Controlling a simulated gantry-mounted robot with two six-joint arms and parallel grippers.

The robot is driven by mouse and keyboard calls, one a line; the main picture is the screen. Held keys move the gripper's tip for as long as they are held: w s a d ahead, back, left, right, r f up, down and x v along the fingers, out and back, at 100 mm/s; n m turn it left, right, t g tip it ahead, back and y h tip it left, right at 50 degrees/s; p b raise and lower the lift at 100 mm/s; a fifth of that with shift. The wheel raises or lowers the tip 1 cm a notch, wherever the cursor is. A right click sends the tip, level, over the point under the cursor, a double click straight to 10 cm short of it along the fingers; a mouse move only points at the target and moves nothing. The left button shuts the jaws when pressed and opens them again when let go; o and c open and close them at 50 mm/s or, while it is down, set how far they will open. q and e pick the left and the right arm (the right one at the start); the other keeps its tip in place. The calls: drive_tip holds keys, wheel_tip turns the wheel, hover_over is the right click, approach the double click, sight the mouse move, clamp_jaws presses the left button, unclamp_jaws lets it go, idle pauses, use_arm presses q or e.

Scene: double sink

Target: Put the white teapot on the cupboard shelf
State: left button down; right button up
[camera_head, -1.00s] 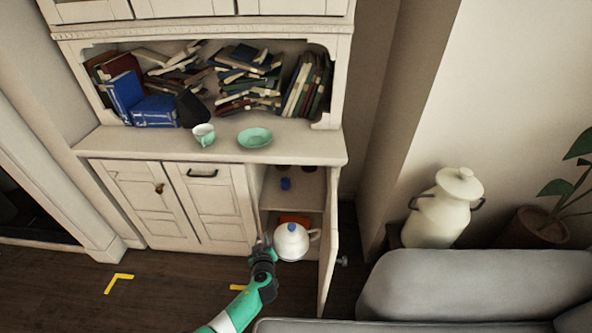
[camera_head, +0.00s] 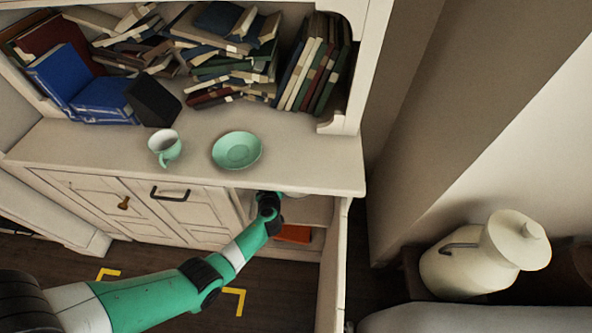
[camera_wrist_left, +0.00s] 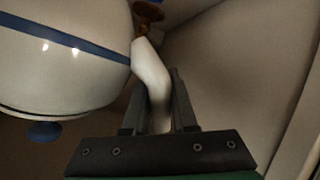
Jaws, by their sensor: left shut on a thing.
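The white teapot with a blue band and blue knob fills the upper left of the left wrist view (camera_wrist_left: 65,65). My left gripper (camera_wrist_left: 157,85) is shut on its spout. In the head view my left gripper (camera_head: 269,198) reaches into the open cupboard, under the countertop's front edge. Only a sliver of the teapot (camera_head: 293,194) shows there; the countertop hides the rest. The cupboard shelf (camera_head: 313,210) is partly visible beside the gripper. I cannot tell whether the teapot touches it. My right gripper is not in view.
The open cupboard door (camera_head: 336,262) stands right of the opening. An orange thing (camera_head: 293,233) lies lower in the cupboard. On the countertop (camera_head: 310,172) are a green cup (camera_head: 165,150) and a green saucer (camera_head: 237,151). A brownish thing (camera_wrist_left: 148,12) is close beyond the spout.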

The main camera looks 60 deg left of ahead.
use_arm(q)
wheel_tip(320, 180, down, 10)
drive_tip(key=b, duration=0.7)
drive_tip(key=shift+s+d+b, duration=0.1)
drive_tip(key=shift+d+b, duration=0.05)
drive_tip(key=shift+b, duration=0.15)
drive_tip(key=c, duration=0.7)
unclamp_jaws()
drive_tip(key=shift+f, duration=0.1)
